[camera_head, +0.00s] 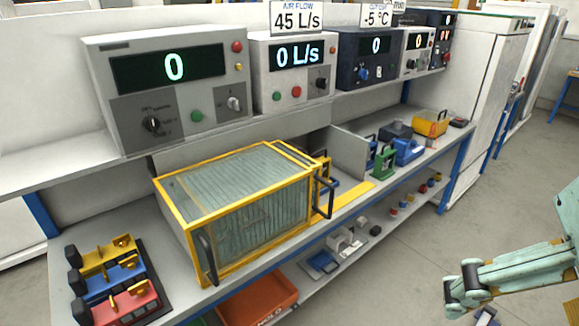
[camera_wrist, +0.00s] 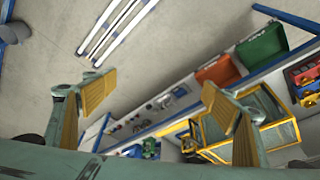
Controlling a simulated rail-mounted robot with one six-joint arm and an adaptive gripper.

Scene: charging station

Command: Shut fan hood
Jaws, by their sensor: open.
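The fan hood is the yellow-framed box with clear, ribbed panels (camera_head: 235,190) on the bench in the head view. A dark handle (camera_head: 208,258) is on its near left front edge, and another dark handle (camera_head: 324,197) stands at its right end. I cannot tell for sure which panel is open. A yellow-framed part (camera_wrist: 257,118) shows in the wrist view, partly behind a finger. My gripper (camera_head: 462,297) is at the lower right of the head view, out over the floor and apart from the hood. In the wrist view its fingers (camera_wrist: 155,92) are wide apart and empty.
Instruments with displays (camera_head: 172,68) line the shelf above the hood. A red, blue and yellow clamp set (camera_head: 112,280) sits left of it. An orange bin (camera_head: 260,300) is on the lower shelf. The floor (camera_head: 415,235) between bench and arm is clear.

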